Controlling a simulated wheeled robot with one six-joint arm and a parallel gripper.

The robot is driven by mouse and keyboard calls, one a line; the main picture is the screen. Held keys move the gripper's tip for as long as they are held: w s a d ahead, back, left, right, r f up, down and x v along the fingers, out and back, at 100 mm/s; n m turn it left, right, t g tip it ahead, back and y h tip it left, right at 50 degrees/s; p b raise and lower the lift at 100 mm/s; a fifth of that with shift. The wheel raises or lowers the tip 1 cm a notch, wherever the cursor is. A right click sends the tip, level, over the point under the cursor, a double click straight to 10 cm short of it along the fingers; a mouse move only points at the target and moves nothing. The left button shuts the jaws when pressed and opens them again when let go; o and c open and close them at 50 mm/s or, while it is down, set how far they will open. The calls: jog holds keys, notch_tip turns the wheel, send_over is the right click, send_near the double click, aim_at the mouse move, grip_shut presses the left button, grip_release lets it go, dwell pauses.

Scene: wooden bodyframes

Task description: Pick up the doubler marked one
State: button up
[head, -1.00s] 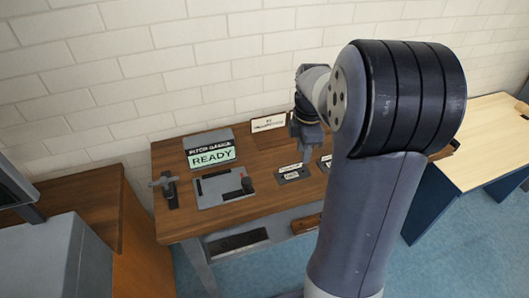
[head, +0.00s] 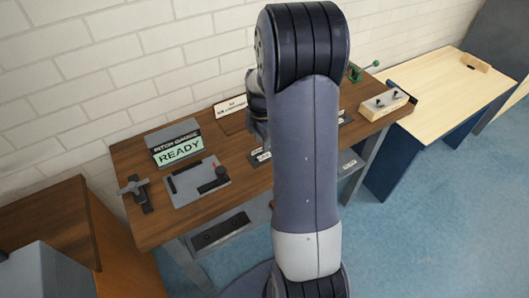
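No doubler marked one can be made out in the head view. A small dark labelled plate (head: 260,155) lies on the brown workbench (head: 240,183), partly covered by my arm; its writing is too small to read. Another dark plate with a pale label (head: 345,118) shows just right of my arm. My gripper (head: 262,138) hangs over the bench near the first plate, at the left edge of my arm. Its fingertips are largely hidden, so whether it holds anything cannot be seen.
A pitch gauge sign reading READY (head: 178,150) stands at the back left, behind a grey gauge plate (head: 197,181). A dark clamp (head: 134,190) is at the left edge. A green-handled tool (head: 364,70) and a pale block with dark pegs (head: 384,102) sit right. A light wooden table (head: 462,88) stands beyond.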

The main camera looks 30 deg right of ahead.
jog(key=shift+f, duration=0.9)
jog(key=shift+c, duration=0.2)
grip_shut()
